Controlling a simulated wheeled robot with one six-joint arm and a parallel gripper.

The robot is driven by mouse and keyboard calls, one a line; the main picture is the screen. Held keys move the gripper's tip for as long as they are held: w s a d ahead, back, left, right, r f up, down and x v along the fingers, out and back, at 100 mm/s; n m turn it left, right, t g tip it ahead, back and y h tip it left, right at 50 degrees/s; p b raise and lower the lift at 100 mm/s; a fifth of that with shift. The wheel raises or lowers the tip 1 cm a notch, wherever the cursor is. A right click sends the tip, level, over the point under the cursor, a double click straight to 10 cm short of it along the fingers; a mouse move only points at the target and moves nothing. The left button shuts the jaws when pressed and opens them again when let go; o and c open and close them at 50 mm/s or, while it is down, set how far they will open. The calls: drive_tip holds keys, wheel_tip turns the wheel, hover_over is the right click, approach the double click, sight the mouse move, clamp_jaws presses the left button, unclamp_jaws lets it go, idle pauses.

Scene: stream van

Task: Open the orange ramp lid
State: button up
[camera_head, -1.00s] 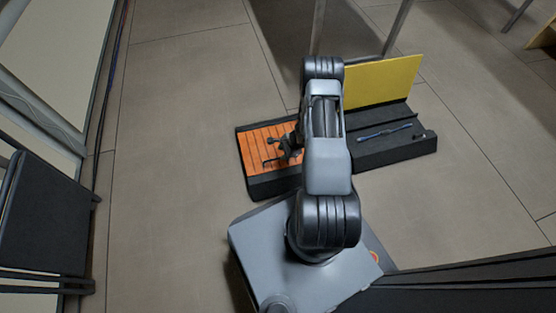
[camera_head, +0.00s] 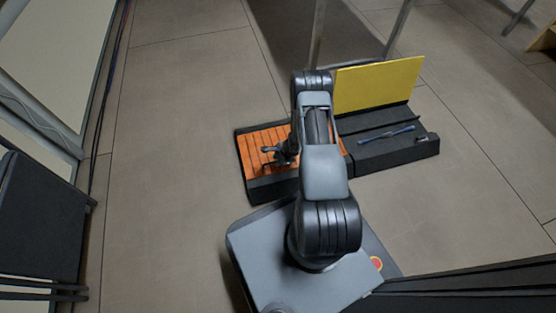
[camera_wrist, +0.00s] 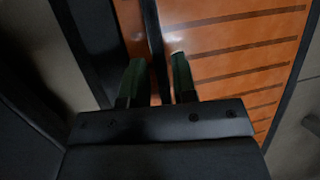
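The orange ramp lid (camera_head: 256,140) has dark stripes and lies flat and closed on the left black box (camera_head: 272,188), on the floor. In the wrist view the orange lid (camera_wrist: 225,62) fills the upper middle and right. My gripper (camera_head: 272,156) is over the lid's front part in the head view. In the wrist view its two fingers (camera_wrist: 158,60) stand apart over the lid. A narrow black bar (camera_wrist: 151,25) runs up between them. I cannot tell whether the fingers touch it.
A second black box (camera_head: 385,152) adjoins on the right, its yellow lid (camera_head: 378,84) standing up. A blue tool (camera_head: 387,134) lies in it. Metal legs (camera_head: 318,35) stand behind. A dark panel (camera_head: 40,215) is at the left. The floor left of the boxes is clear.

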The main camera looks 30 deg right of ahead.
clamp_jaws()
drive_tip(key=shift+r, duration=0.1)
